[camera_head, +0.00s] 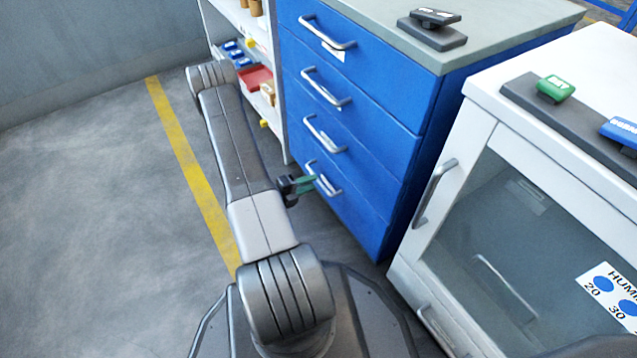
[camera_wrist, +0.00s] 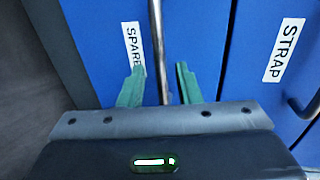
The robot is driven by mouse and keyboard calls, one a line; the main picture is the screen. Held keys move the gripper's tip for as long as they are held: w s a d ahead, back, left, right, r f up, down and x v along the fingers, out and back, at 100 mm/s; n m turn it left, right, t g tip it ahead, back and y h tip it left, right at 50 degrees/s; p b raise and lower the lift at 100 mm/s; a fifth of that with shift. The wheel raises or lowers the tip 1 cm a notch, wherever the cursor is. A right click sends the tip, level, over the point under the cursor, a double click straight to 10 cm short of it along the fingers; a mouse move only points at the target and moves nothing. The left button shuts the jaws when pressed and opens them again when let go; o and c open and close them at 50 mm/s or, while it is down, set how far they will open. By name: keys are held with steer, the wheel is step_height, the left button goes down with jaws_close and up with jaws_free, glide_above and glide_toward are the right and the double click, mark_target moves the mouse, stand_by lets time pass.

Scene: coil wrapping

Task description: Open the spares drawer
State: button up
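The spares drawer (camera_wrist: 100,65) is the blue bottom drawer of the cabinet, and its front looks flush with the cabinet. Its label (camera_wrist: 131,38) reads "SPARE", the end hidden behind a finger. Its grey bar handle (camera_wrist: 156,35) runs between the two green fingers of my gripper (camera_wrist: 160,69) in the wrist view. The fingers are open, with a gap on each side of the bar. In the head view my gripper (camera_head: 304,184) is at the bottom handle (camera_head: 328,185), partly hidden by my arm.
The drawer above, labelled "STRAP" (camera_wrist: 283,50), is shut. A white cabinet with a glass door (camera_head: 535,215) stands to the right. White shelves (camera_head: 276,135) with bins stand to the left. The floor with a yellow line (camera_head: 185,155) is clear on the left.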

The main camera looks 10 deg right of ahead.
steer(key=shift+b+x, duration=0.5)
steer(key=shift+x, duration=1.5)
steer(key=shift+c, duration=0.4)
jaws_close()
